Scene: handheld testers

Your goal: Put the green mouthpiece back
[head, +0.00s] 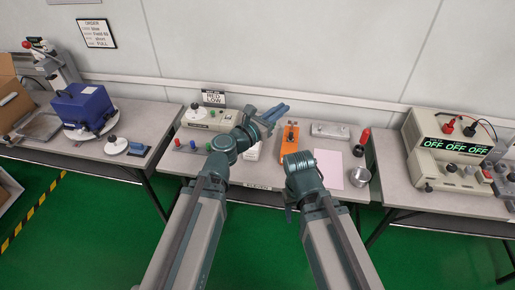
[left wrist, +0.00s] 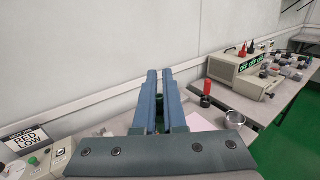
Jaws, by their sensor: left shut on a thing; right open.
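My left gripper (head: 281,110) is raised over the back of the middle table, left of and above the orange handheld tester (head: 289,140). It is shut on a small dark green piece, the green mouthpiece (left wrist: 160,98), seen between its fingers in the left wrist view. In the head view the fingers hide that piece. The orange tester lies on the table. Another small green piece (head: 209,147) shows at the table's left, beside a blue piece (head: 193,145) and a red piece (head: 178,143). My right gripper (head: 291,212) is low by the table's front edge, open, mostly hidden by its arm.
A beige box (head: 218,119) with a RED LOW sign (head: 213,98) stands at the back left. A pink sheet (head: 328,168), a metal cup (head: 359,177) and a red-handled tool (head: 364,137) are at the right. A grey block (head: 330,130) lies at the back.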

